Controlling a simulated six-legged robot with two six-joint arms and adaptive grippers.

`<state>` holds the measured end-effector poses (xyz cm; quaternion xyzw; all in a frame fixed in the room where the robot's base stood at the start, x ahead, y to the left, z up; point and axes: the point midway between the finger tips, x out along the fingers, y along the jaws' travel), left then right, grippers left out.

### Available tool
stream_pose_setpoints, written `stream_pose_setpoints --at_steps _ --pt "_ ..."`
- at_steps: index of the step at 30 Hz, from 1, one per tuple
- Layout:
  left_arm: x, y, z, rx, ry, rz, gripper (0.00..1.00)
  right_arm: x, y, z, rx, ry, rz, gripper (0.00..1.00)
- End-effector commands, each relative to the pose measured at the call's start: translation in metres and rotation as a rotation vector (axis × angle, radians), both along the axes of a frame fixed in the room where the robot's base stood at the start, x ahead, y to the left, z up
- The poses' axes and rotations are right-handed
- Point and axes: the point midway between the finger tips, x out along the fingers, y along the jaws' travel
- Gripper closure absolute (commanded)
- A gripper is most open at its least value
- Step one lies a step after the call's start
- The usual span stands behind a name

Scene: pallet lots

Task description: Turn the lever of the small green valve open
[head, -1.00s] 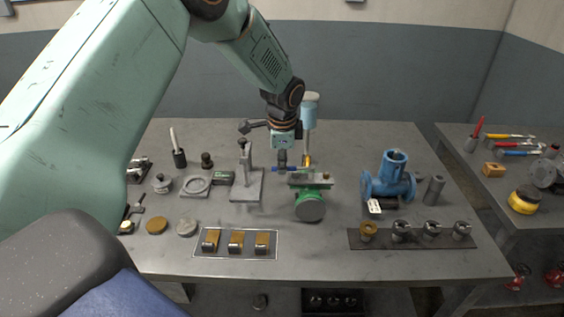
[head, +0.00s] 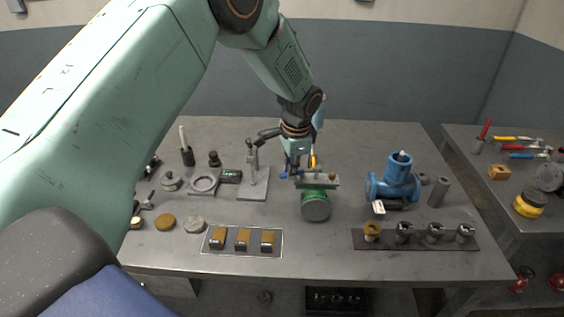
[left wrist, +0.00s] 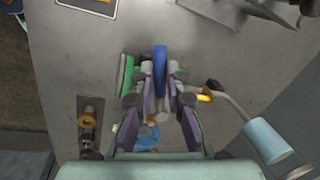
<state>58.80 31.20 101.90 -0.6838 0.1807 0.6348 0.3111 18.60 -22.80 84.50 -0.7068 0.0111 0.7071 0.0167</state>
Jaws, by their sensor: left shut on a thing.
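The small green valve (head: 316,203) stands at the middle of the bench, with a grey metal bracket (head: 322,181) across its top. Its blue lever (head: 284,177) sticks out to the left. My left gripper (head: 295,172) is at the lever, just left of the bracket. In the left wrist view the blue lever (left wrist: 160,60) runs between the fingers of my left gripper (left wrist: 166,100), which is shut on it. Part of the green valve (left wrist: 126,76) shows left of the fingers; the lever's pivot is hidden. My right gripper is not in view.
A blue pipe fitting (head: 392,182) stands to the right, behind a dark strip (head: 360,240) of round parts. A tray (head: 212,249) with brass-topped blocks lies at front left. A grey stand (head: 253,183) is close left of the gripper. A light blue cylinder (left wrist: 268,140) stands close behind.

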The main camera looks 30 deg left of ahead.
Motion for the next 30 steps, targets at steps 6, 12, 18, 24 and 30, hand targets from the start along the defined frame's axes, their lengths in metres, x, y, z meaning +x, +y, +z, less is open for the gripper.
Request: stream_pose_setpoints --at_steps 6,12,18,24,30 --pt "-0.005 -0.02 0.002 0.003 0.003 0.187 1.0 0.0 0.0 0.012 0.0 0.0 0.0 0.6" --pt "-0.008 -0.035 0.001 0.002 0.002 0.375 1.0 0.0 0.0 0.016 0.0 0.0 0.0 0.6" --pt "-0.011 -0.049 0.001 0.002 0.001 0.566 1.0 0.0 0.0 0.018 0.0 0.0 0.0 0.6" --pt "-0.011 -0.063 0.0 0.001 0.0 0.755 1.0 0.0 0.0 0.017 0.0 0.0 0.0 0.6" --pt "-0.008 -0.074 0.0 0.0 -0.001 0.925 1.0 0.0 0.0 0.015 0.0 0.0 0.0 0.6"
